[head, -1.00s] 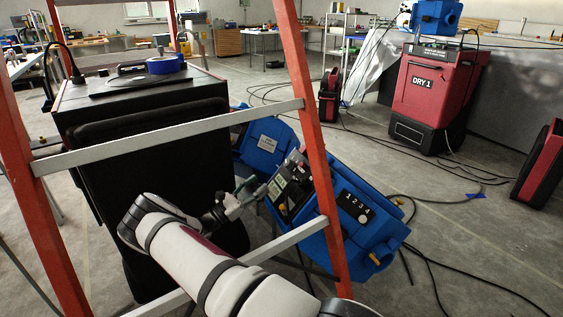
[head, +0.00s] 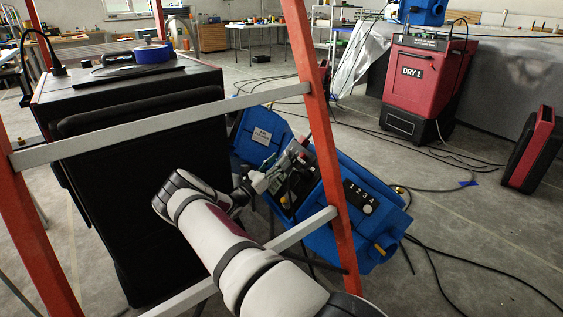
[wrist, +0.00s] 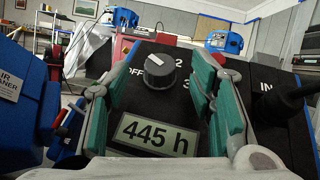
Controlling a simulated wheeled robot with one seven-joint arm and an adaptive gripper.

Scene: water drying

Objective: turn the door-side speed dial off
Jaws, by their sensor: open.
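The speed dial (wrist: 160,71) is a dark round knob on the black panel in the wrist view. Its pale pointer mark points to the upper left. OFF is printed at its left, 2 and 3 at its right; the other marks are hidden or unclear. My gripper (wrist: 160,78) is open, with one teal finger on each side of the dial. I cannot tell whether either finger touches it. In the head view my gripper (head: 275,178) is at the panel of a blue machine (head: 377,232) marked 1 2 3 4, and hides the dial.
A display (wrist: 157,134) reads 445 h below the dial. A second blue unit (head: 262,135) stands beside the panel. A red frame post (head: 318,130) and grey rails (head: 165,125) cross before the machine. A black case (head: 140,190) stands left. Cables lie on the floor.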

